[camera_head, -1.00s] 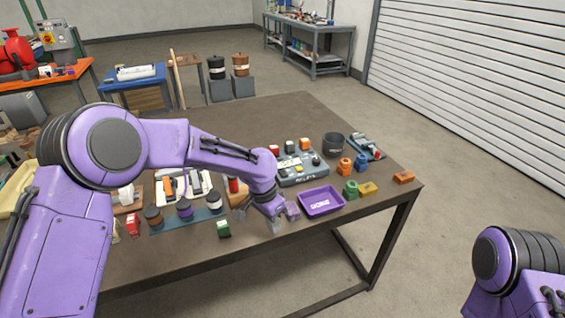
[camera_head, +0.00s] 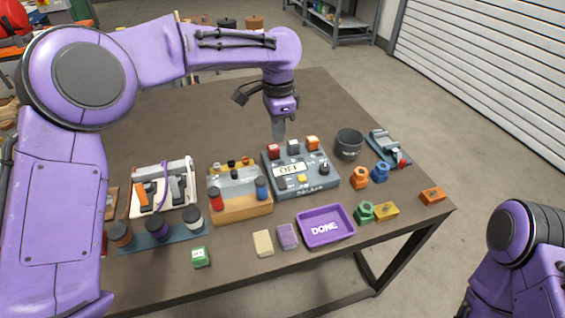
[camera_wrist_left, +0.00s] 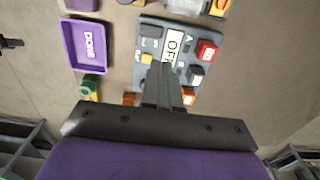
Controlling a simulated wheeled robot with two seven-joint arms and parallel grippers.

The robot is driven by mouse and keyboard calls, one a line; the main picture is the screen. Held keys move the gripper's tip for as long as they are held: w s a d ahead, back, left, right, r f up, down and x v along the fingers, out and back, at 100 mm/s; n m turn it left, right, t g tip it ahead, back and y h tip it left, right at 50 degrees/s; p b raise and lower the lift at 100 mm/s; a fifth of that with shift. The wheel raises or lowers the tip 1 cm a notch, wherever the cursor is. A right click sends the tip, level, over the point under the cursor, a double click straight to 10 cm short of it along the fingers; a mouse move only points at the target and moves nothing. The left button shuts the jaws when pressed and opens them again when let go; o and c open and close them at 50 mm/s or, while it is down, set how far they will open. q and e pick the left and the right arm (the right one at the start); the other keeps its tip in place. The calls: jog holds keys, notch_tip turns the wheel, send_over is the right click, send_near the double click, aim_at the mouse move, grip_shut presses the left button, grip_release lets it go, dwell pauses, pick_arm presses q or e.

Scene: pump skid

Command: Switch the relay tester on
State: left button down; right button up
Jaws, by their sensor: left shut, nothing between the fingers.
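The relay tester (camera_head: 318,184) is a grey box at the middle right of the table. Its white display (camera_head: 289,170) seems to read OFF, and it also shows in the left wrist view (camera_wrist_left: 174,44). Along its back edge sit a red button (camera_head: 274,151), a grey button (camera_head: 293,146) and an orange button (camera_head: 312,142). A yellow button (camera_head: 302,179) and a black knob (camera_head: 324,168) are nearer the front. My left gripper (camera_head: 279,136) is shut and empty, pointing down over the tester's back edge, between red and grey buttons; contact cannot be told. My right gripper is out of view.
A purple DONE tray (camera_head: 345,235) lies in front of the tester. A dark cup (camera_head: 348,144) and a grey device (camera_head: 388,148) stand to its right. A wooden block with coloured terminals (camera_head: 238,212) is close on its left. The table behind is clear.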

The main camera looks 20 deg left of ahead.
aim_at(279, 179)
pick_arm(q)
jog(key=f, duration=0.9)
jog(key=f+p, duration=0.1)
jog(key=f, duration=0.3)
jog(key=shift+s+d+f, duration=0.15)
jog(key=shift+s+f, duration=0.15)
jog(key=shift+f, duration=0.05)
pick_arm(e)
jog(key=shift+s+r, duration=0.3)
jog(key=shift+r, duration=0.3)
